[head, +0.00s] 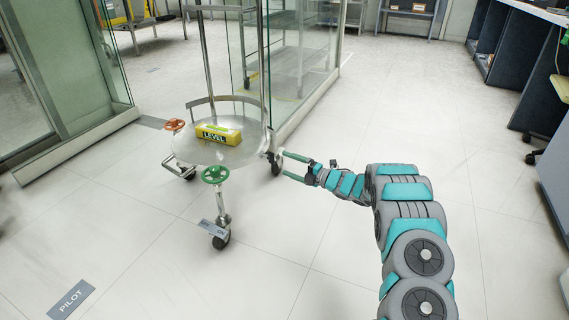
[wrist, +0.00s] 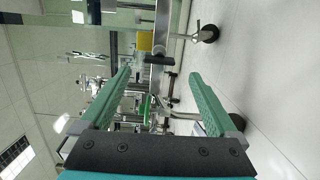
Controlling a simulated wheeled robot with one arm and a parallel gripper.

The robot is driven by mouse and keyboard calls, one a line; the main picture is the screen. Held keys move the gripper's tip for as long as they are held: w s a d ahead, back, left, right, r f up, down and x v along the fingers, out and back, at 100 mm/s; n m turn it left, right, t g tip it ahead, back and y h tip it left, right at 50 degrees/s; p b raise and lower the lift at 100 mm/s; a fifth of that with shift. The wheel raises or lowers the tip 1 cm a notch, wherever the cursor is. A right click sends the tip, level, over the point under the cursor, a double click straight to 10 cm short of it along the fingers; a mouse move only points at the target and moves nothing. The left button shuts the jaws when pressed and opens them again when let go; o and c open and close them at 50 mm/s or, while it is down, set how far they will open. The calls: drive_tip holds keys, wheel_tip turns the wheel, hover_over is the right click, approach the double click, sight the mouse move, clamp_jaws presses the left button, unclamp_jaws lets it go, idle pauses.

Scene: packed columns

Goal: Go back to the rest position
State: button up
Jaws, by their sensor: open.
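My gripper (head: 294,167) is open and empty at the end of my teal and grey arm. In the head view it is in the air just right of a round metal cart. In the wrist view its two green fingers (wrist: 158,95) are spread wide with nothing between them. The cart's round tray (head: 190,152) bears a yellow block (head: 219,133) marked "LEVEL". A red valve wheel (head: 174,126) and a green valve wheel (head: 215,174) are at the cart's edge. I cannot tell whether a fingertip touches the cart. The yellow block (wrist: 145,41) also shows in the wrist view.
Glass partitions (head: 300,60) stand behind and right of the cart, and another glass panel (head: 75,70) stands at left. Dark desk panels (head: 540,75) line the right side. The tiled floor (head: 440,90) is clear between. A "PILOT" floor label (head: 71,298) is at lower left.

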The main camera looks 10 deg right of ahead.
drive_tip(key=w+d+r+m+t+h, duration=0.2)
drive_tip(key=w+d+r+m+h, duration=0.1)
drive_tip(key=d+r+m+h, duration=0.55)
drive_tip(key=s+d+r+m+g+h, duration=0.3)
drive_tip(key=s+r+m+h, duration=0.15)
drive_tip(key=s, duration=0.35)
drive_tip(key=s+d+r+m+g+h, duration=0.2)
drive_tip(key=s+r+m+h, duration=0.25)
drive_tip(key=s, duration=0.35)
drive_tip(key=s+a+f+m+g+y, duration=0.15)
drive_tip(key=s+a+m+g, duration=0.35)
drive_tip(key=s, duration=1.1)
drive_tip(key=s+a+f+m+g+y, duration=0.15)
drive_tip(key=s+a, duration=0.65)
drive_tip(key=s, duration=0.9)
drive_tip(key=s+a+f+m+g+y, duration=0.1)
drive_tip(key=s+a+m+g+y, duration=0.3)
drive_tip(key=s, duration=1.2)
wheel_tip(320, 180, up, 14)
drive_tip(key=a+h+p, duration=0.2)
drive_tip(key=p, duration=1.2)
drive_tip(key=shift+s+a+n+g, duration=0.15)
drive_tip(key=shift+s+n+g, duration=0.15)
drive_tip(key=shift+g, duration=0.15)
drive_tip(key=shift+h, duration=0.25)
